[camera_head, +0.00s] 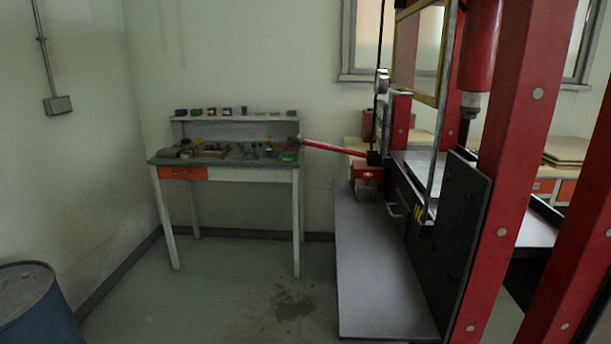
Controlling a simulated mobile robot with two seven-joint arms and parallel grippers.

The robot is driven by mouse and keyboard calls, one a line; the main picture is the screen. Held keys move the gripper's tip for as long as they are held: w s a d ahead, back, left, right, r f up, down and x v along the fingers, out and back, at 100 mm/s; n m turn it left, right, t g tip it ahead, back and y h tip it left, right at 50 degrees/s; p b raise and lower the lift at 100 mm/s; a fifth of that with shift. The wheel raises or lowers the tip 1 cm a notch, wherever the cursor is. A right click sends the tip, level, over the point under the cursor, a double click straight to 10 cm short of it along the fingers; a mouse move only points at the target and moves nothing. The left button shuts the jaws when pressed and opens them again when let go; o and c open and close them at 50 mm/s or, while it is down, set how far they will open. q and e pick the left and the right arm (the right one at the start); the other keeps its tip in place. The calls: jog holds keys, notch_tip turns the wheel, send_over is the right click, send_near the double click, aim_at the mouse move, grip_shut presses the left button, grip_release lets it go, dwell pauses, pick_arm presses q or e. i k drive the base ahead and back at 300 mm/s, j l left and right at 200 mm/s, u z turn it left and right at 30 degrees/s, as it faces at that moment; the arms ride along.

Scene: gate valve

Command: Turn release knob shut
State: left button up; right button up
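A red hydraulic press (515,150) stands at the right. A small red pump block (367,180) sits at its left side, above a grey metal plate (375,260). A long red lever (335,149) sticks out from the pump to the left, tilted slightly up toward its free end. I cannot make out the release knob for certain; it is too small or hidden at this distance. Neither of my grippers is in view.
A workbench (225,174) with an orange drawer and several small items stands against the back wall. A blue barrel (35,305) is at the lower left. The floor (215,290) between barrel and press is clear. Boards (567,150) lie behind the press.

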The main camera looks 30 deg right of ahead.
aim_at(369, 177)
jog(key=i+j+u, duration=0.75)
jog(key=i+l+z, duration=0.1)
jog(key=z, duration=0.35)
jog(key=i+z, duration=0.4)
jog(key=i+j+z, duration=0.1)
jog(key=z, duration=0.35)
jog(key=i+z, duration=0.2)
jog(key=z, duration=0.25)
jog(key=i+z, duration=0.2)
jog(key=z, duration=0.25)
jog(key=i+z, duration=0.2)
jog(key=z, duration=0.25)
jog(key=i+j+z, duration=0.1)
jog(key=i+z, duration=0.3)
jog(key=i+j+z, duration=0.2)
jog(key=z, duration=0.2)
